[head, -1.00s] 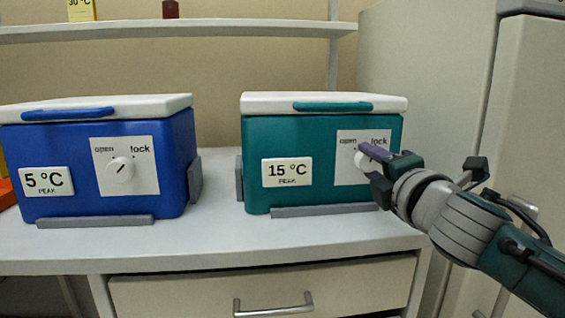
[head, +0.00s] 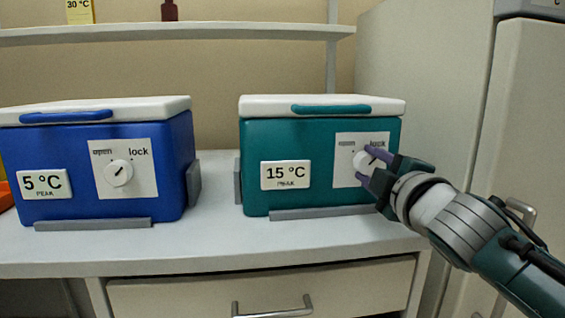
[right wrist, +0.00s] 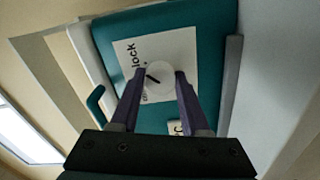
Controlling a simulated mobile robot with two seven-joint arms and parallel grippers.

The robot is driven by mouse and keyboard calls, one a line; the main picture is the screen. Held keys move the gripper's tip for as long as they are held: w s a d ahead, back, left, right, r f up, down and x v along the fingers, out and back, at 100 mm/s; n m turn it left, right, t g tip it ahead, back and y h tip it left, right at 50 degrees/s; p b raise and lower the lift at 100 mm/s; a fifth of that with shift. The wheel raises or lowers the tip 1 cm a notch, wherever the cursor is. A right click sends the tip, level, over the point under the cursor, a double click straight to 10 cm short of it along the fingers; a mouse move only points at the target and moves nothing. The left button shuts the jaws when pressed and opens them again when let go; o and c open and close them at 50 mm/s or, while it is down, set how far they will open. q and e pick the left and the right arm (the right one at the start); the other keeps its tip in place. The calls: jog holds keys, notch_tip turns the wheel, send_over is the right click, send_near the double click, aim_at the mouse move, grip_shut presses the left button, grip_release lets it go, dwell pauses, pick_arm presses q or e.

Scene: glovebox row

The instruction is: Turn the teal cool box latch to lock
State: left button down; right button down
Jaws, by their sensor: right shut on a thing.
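The teal cool box (head: 320,140) has a white lid and a "15 °C" label. Its white latch knob (head: 362,162) sits on a white plate (head: 345,178) marked "open" and "lock". My right gripper (head: 369,165) is shut on this knob, its purple fingers at either side. In the right wrist view the knob (right wrist: 170,76) shows between the fingertips. Its dark mark slants toward the "lock" word. In the head view the fingers partly cover the plate. My left gripper is not in view.
A blue cool box (head: 90,165) with its own knob (head: 118,173) and "5 °C" label stands to the left. Grey rails (head: 310,212) edge both boxes on the bench (head: 215,235). A tall pale cabinet (head: 425,90) stands at the right.

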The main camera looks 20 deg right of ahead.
dwell(0.3)
jog(key=shift+c, duration=1.9)
grip_release()
jog(key=p+v, duration=0.1)
jog(key=v, duration=0.9)
jog(key=shift+d, duration=0.1)
